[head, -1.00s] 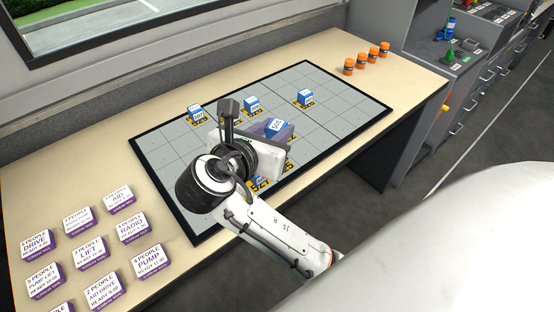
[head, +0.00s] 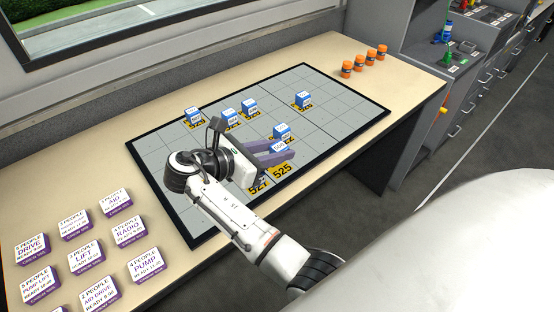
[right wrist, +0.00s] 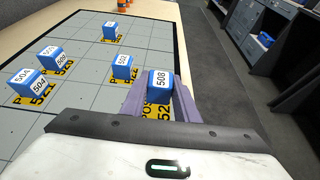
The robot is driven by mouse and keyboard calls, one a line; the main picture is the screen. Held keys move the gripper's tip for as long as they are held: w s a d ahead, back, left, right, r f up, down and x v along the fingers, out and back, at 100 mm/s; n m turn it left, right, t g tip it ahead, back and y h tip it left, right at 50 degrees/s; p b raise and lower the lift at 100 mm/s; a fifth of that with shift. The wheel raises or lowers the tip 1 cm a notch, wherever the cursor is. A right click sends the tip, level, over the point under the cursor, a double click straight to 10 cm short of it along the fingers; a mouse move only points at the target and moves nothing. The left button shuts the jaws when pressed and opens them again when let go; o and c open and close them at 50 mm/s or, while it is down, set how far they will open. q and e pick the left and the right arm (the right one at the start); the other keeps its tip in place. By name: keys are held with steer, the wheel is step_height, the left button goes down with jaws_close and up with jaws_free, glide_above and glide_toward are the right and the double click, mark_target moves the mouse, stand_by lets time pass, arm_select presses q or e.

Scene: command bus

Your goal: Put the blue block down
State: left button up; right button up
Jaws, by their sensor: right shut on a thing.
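The blue block (right wrist: 159,86) has a white top marked 508 and sits between the purple fingers of my right gripper (right wrist: 159,92), which is shut on it. In the head view my right gripper (head: 277,151) reaches over the near right part of the grey board (head: 328,84), with the block (head: 279,146) between its fingers. A yellow label (right wrist: 156,111) shows just below the block in the right wrist view. I cannot tell whether the block touches the board. My left gripper is not in view.
Another blue block (right wrist: 122,66) stands close, ahead and left of the held one. Several more blue blocks, such as one (head: 303,100) at the far right, stand on yellow labels. Purple-white cards (head: 87,257) lie at the left, orange pots (head: 359,62) at the far right.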

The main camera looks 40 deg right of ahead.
mark_target(277, 168)
step_height(277, 168, down, 3)
steer(key=shift+f, duration=0.1)
steer(key=shift+f, duration=0.2)
steer(key=shift+s+f, duration=0.1)
steer(key=shift+f, duration=0.1)
steer(key=o, duration=1)
steer(key=shift+f, duration=0.1)
